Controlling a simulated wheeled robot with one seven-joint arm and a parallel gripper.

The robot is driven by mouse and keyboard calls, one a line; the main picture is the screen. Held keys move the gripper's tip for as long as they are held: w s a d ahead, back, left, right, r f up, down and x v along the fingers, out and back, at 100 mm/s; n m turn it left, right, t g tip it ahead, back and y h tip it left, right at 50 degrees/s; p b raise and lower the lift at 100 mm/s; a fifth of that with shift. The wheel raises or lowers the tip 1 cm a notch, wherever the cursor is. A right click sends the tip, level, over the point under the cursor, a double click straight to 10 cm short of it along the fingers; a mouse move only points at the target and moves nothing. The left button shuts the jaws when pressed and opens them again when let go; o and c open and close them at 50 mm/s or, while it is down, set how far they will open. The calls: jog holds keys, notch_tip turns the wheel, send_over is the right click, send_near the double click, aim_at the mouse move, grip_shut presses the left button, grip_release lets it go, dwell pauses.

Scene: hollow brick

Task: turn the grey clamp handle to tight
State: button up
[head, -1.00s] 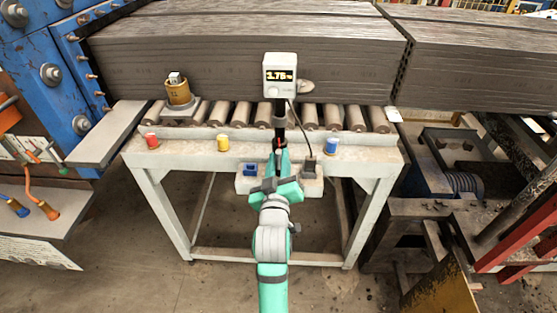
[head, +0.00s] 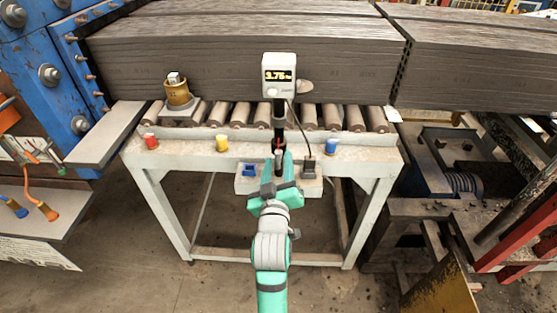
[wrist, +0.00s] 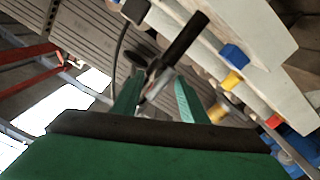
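My gripper (head: 280,156) is in front of the roller table, just below the black post (head: 279,115) under the white display box (head: 279,72). In the wrist view, my two green fingertips (wrist: 158,82) are apart. A slim grey piece with a bit of red (wrist: 154,78) shows between them, at the lower end of the black post (wrist: 185,38). It looks like the clamp handle, but its shape is partly hidden and I cannot tell whether a finger touches it. A grey rounded piece (head: 306,87) sticks out right of the display box.
Red (head: 151,141), yellow (head: 222,143) and blue (head: 331,146) buttons sit along the table's front edge. A dark cable (head: 297,125) runs from the display to a plug (head: 309,165) on a low pale box. Stacked bricks (head: 200,55) lie behind. A brass-coloured cylinder (head: 177,91) stands left.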

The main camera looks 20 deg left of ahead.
jog(key=v, duration=0.9)
jog(key=shift+s, duration=0.25)
jog(key=s+d+f+m+g+h, duration=0.1)
jog(key=s+d+f+m, duration=0.1)
jog(key=s+d+f, duration=0.5)
jog(key=s+d+f+m+h, duration=0.25)
jog(key=s+f, duration=0.35)
jog(key=f, duration=0.3)
jog(key=s+d+f+m, duration=0.2)
jog(key=s+d, duration=0.1)
jog(key=s, duration=0.6)
jog(key=s+d+f+m+g+h, duration=0.1)
jog(key=s+d, duration=0.3)
jog(key=s, duration=0.6)
jog(key=shift+s+f+m, duration=0.2)
jog(key=shift+f+m, duration=0.25)
jog(key=shift+m, duration=0.2)
